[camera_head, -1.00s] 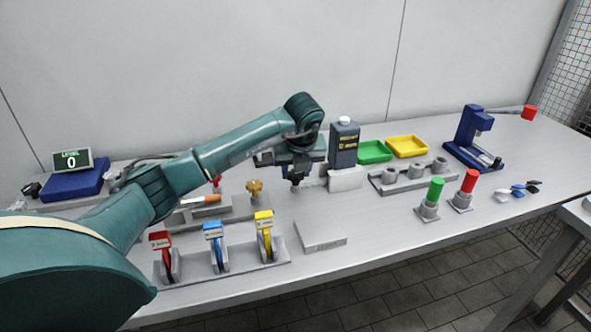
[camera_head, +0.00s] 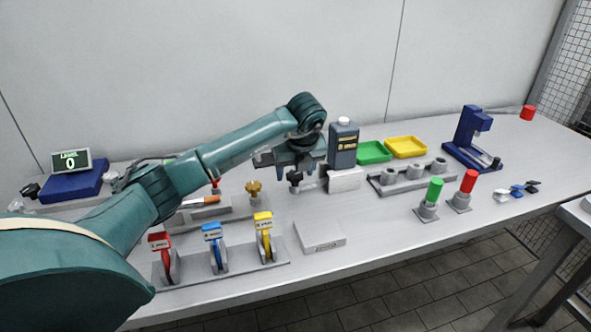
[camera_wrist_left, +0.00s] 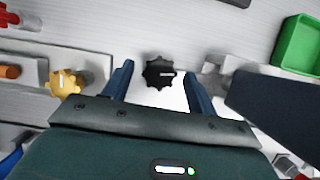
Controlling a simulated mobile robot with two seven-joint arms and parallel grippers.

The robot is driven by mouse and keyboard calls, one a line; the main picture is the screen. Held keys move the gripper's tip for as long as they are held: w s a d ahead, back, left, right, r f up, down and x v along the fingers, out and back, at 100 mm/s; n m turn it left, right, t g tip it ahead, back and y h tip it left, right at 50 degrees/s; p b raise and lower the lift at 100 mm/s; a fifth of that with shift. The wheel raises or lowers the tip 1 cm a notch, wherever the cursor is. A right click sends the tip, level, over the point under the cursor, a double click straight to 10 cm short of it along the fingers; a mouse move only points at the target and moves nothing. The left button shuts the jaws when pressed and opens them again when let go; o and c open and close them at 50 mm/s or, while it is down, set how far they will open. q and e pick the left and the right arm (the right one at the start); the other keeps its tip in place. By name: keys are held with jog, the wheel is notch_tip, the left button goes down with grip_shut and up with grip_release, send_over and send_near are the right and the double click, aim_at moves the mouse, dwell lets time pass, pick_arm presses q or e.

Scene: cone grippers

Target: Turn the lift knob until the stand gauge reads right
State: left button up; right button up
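A black star-shaped knob (camera_head: 295,179) stands on the table beside a white block; it also shows in the left wrist view (camera_wrist_left: 160,73), with a small label too blurred to read. My left gripper (camera_head: 294,170) is open above it, its two fingers apart on either side of the knob, not touching it. A yellow-brown star knob (camera_head: 254,188) stands to the left on a grey base. I cannot tell from the labels which is the lift knob. A display (camera_head: 72,161) on a blue stand (camera_head: 76,185) at the far left reads LEVEL 0. My right gripper is not in view.
A dark bottle (camera_head: 343,145) stands right behind the gripper. Green (camera_head: 374,152) and yellow (camera_head: 406,146) trays lie farther right. Red, blue and yellow levers (camera_head: 265,236) stand in front, beside a flat grey block (camera_head: 320,236).

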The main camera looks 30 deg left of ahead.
pick_arm(q)
jog(key=v, duration=1.3)
jog(key=shift+s+d, duration=0.1)
jog(key=shift+d, duration=0.05)
